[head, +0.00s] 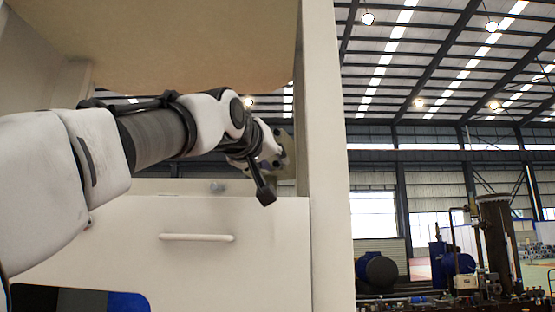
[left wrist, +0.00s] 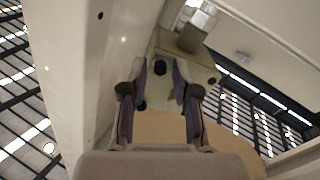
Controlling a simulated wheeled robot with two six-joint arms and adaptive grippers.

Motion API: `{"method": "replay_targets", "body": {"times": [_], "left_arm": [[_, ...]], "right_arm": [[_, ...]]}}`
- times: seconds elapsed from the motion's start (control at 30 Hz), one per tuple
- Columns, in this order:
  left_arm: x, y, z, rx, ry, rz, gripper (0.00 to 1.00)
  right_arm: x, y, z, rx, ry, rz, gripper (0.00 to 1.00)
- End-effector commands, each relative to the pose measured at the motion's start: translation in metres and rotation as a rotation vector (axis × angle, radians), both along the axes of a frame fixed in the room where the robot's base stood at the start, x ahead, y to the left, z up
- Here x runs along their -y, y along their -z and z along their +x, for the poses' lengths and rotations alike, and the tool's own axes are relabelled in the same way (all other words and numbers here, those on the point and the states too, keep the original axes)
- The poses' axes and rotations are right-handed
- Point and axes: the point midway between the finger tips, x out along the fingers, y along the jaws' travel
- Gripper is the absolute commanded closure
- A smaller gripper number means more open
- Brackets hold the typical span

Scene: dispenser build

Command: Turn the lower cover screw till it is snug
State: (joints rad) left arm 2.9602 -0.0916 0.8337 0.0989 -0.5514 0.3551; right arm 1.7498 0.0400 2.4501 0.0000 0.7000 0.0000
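A beige-grey unit (head: 288,150), seemingly the dispenser, is fixed on the inner side of the upright post; its cover shows closer in the left wrist view (left wrist: 200,72). My right gripper is not in view.
A white upright post (head: 325,150) stands close on the right of my left arm. A tan board (head: 200,40) is overhead. Below is a white front panel with a bar handle (head: 197,238) and a small grey knob (head: 217,187) on its top edge.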

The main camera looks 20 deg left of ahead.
Motion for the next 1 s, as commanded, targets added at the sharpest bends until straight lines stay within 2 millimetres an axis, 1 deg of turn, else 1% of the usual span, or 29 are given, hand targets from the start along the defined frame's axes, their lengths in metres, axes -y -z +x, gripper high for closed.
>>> {"method": "replay_targets", "body": {"times": [0.03,0.07,0.37,0.57,0.77,1.0], "left_arm": [[0.0000,0.0003,0.0002,-0.001,0.000,0.000,0.97],[0.0000,0.0003,0.0001,-0.001,0.000,0.000,1.00],[0.0001,0.0005,0.0003,0.000,0.000,0.007,1.00],[0.0001,0.0005,0.0004,0.001,0.000,0.053,1.00],[0.0001,0.0006,0.0004,0.009,0.000,0.162,1.00],[0.0003,0.0008,0.0004,0.023,0.000,0.364,1.00]], "right_arm": [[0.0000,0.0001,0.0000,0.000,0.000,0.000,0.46],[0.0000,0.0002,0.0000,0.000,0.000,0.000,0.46],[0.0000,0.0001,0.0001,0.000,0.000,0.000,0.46],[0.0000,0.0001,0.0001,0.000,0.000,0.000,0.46],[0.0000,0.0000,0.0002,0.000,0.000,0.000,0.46],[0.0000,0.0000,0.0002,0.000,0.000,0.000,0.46]]}}
